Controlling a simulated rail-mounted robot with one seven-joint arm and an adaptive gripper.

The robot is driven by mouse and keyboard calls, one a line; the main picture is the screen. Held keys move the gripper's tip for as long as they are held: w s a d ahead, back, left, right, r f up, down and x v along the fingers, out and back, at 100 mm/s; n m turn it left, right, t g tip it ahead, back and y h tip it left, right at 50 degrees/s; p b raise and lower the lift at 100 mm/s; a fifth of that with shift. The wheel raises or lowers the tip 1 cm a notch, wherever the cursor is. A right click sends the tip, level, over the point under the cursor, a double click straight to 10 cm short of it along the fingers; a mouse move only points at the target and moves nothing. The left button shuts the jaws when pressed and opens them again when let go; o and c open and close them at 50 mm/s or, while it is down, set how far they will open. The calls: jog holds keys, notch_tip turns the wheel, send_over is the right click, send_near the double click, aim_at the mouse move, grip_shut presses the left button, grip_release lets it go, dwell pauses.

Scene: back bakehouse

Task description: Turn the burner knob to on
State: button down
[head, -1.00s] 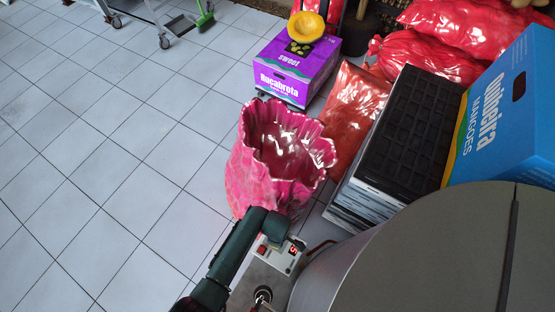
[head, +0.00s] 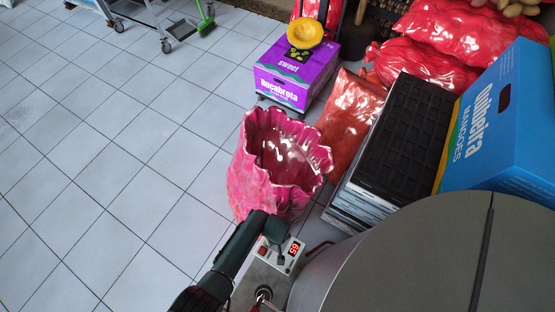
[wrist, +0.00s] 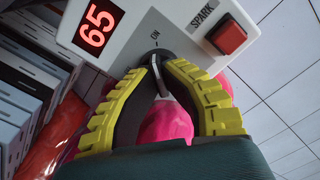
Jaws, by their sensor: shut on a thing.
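The burner knob (wrist: 159,75) is a slim metal lever on a dark hub, on a white control box (wrist: 135,32). My gripper (wrist: 160,72) is shut on it, with yellow ribbed pads on either side in the wrist view. The "ON" mark is printed on the box just beyond the hub; the pads partly hide the lever, so I cannot tell its exact setting. The box carries a lit red display (wrist: 97,26) reading 65 and a red button (wrist: 227,37) marked "SPARK". In the head view my gripper (head: 279,250) is over the box.
A large grey round drum (head: 400,250) stands right of the control box. A pink crinkled sack (head: 265,165) is just behind it. Black crates (head: 405,130) and a blue mango box (head: 500,130) stack at the right.

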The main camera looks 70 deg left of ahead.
jog(key=shift+m, duration=0.6)
jog(key=shift+s+f, duration=0.1)
jog(key=c, duration=1.2)
grip_release()
jog(key=shift+o, duration=0.2)
notch_tip(320, 180, up, 12)
